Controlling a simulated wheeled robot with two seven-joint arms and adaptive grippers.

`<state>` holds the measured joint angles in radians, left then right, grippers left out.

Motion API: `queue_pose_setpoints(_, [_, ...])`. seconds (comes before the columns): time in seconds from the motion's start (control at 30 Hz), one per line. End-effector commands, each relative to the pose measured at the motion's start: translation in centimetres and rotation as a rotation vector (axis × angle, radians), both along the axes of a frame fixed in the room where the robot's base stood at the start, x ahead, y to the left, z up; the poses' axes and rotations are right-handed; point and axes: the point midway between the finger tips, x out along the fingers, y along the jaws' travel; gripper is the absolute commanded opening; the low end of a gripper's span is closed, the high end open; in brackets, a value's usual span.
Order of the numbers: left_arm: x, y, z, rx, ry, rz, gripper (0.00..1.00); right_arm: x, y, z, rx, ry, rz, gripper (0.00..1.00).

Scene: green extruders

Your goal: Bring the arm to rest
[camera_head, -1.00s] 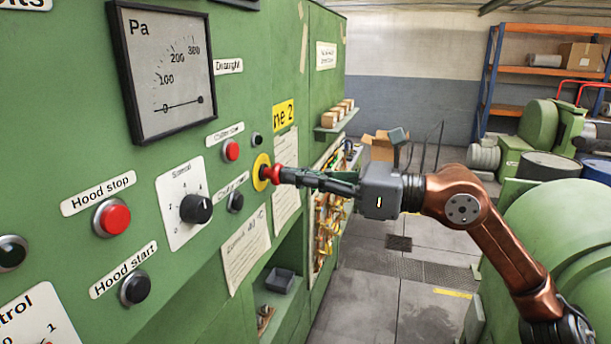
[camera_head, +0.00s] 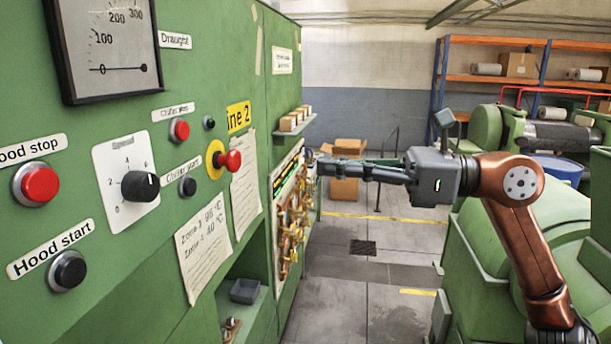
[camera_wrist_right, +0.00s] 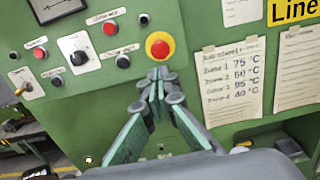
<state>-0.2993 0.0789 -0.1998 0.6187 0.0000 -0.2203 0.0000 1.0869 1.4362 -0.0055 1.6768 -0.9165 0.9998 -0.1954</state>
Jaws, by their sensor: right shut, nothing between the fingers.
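My right gripper (camera_head: 326,165) is shut and empty, held out level in front of the green control cabinet. In the head view a clear gap lies between its tips and the red mushroom button (camera_head: 231,160) on its yellow ring. In the right wrist view the same button (camera_wrist_right: 159,46) shows just above the closed fingertips (camera_wrist_right: 156,76). My right arm comes in from the right, bent at a copper-coloured elbow. My left gripper is out of view.
The green cabinet (camera_head: 120,270) carries a gauge (camera_head: 105,45), a black knob (camera_head: 140,186) and red and black buttons. A small shelf (camera_head: 290,128) with boxes juts out beyond. A large green machine (camera_head: 480,255) stands at right. Open floor (camera_head: 365,285) lies between.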

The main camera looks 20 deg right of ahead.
Motion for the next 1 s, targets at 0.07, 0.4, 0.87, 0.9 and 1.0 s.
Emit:
queue_pose_setpoints(0.07, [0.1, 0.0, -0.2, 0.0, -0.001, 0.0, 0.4, -0.2, -0.4, -0.1, 0.0, 0.0, -0.001, 0.0])
queue_pose_setpoints(0.4, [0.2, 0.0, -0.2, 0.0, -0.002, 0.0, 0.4, -0.3, -0.4, 0.1, 0.0, 0.0, 0.004, 0.0])
queue_pose_setpoints(0.87, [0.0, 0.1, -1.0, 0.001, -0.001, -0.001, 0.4, 5.6, -2.7, -2.9, 0.194, 0.139, 0.035, 0.0])
queue_pose_setpoints(0.9, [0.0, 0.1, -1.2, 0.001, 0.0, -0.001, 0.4, 7.6, -3.7, -4.1, 0.262, 0.187, 0.04, 0.0])
queue_pose_setpoints(1.0, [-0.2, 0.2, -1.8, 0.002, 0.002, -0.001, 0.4, 13.1, -6.6, -8.0, 0.446, 0.31, 0.037, 0.0])
